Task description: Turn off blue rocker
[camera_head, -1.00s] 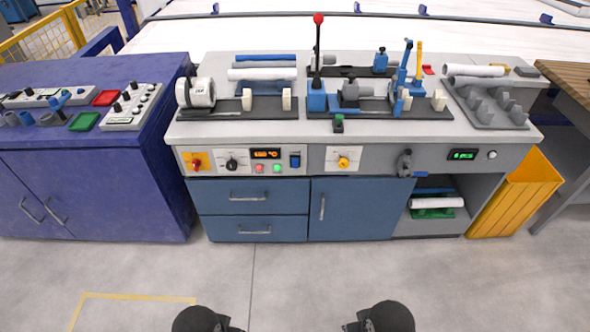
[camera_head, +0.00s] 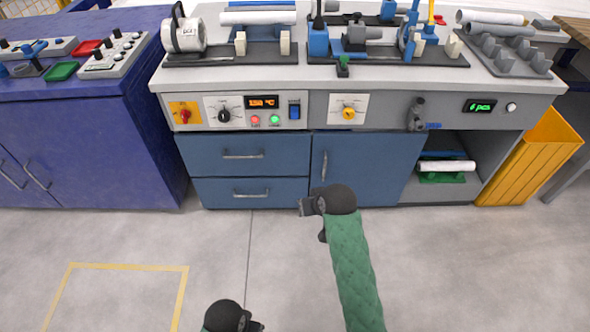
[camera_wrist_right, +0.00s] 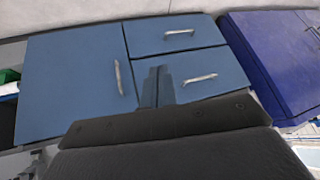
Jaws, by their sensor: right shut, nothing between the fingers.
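The blue rocker (camera_head: 294,111) is a small upright switch in a dark frame on the bench's grey front panel, right of the orange display. In the head view my right gripper (camera_head: 304,207) is below the panel, in front of the lower cabinet, apart from the rocker. In the right wrist view its fingers (camera_wrist_right: 158,84) are together and empty, with the blue drawers behind them; the rocker does not show there. My left gripper (camera_head: 258,326) is low at the bottom edge of the head view, far from the panel; its jaw opening is too small to tell.
Near the rocker are a red rotary switch (camera_head: 184,115), a black knob (camera_head: 225,115), red and green buttons (camera_head: 274,120) and a yellow knob (camera_head: 348,113). Drawer handles (camera_head: 243,155) stick out below. The floor in front is clear.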

